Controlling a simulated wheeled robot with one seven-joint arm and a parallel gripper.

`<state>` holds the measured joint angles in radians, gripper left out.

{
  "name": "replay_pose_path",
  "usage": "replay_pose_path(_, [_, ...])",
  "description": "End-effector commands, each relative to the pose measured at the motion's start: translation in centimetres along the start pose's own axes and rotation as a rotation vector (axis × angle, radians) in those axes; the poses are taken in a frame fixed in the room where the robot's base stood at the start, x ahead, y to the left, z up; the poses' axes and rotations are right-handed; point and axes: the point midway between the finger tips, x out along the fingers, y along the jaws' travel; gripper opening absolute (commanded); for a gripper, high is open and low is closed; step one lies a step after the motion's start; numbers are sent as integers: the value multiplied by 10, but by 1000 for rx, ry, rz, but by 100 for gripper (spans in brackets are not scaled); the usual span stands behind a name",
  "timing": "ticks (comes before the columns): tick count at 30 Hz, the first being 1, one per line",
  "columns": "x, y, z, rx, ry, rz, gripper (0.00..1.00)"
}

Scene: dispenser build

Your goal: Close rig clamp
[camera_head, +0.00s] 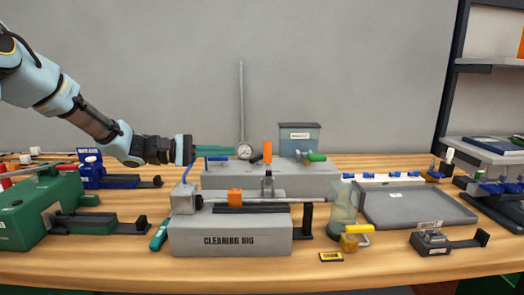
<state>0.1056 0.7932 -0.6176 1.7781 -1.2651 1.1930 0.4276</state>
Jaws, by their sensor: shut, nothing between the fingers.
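The grey rig box (230,240), lettered CLEANING RIG, stands at the front middle of the table in the head view. An orange block (235,196) sits on its top, beside a dark rail. Behind it, an upright orange handle (267,152) rises above a small grey bracket (267,183); I cannot tell for certain which orange part belongs to the rig clamp. My gripper (232,151) reaches in from the left, above the rig, its teal fingers pointing right. It is shut and empty. The fingertips appear left of the upright handle; their depth relative to it is unclear.
A dial gauge (244,151) on a tall rod stands behind the gripper. A glass jar (342,207) and a yellow-handled part (355,237) are right of the rig. A grey tray (418,208) lies farther right. A green machine (40,215) stands at left.

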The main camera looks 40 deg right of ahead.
Motion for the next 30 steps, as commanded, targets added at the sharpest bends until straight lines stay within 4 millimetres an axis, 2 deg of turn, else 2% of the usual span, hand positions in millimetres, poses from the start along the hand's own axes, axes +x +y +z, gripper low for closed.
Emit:
replay_pose_path(5, [6,1,1,0,-1,-1,0])
replay_pose_path(8, [18,2,2,0,-4,-1,0])
replay_pose_path(21, [104,2,2,-2,-3,-3,0])
replay_pose_path(25, [92,3,23,-2,1,-3,0])
replay_pose_path(30, [88,1,35,-1,1,-1,0])
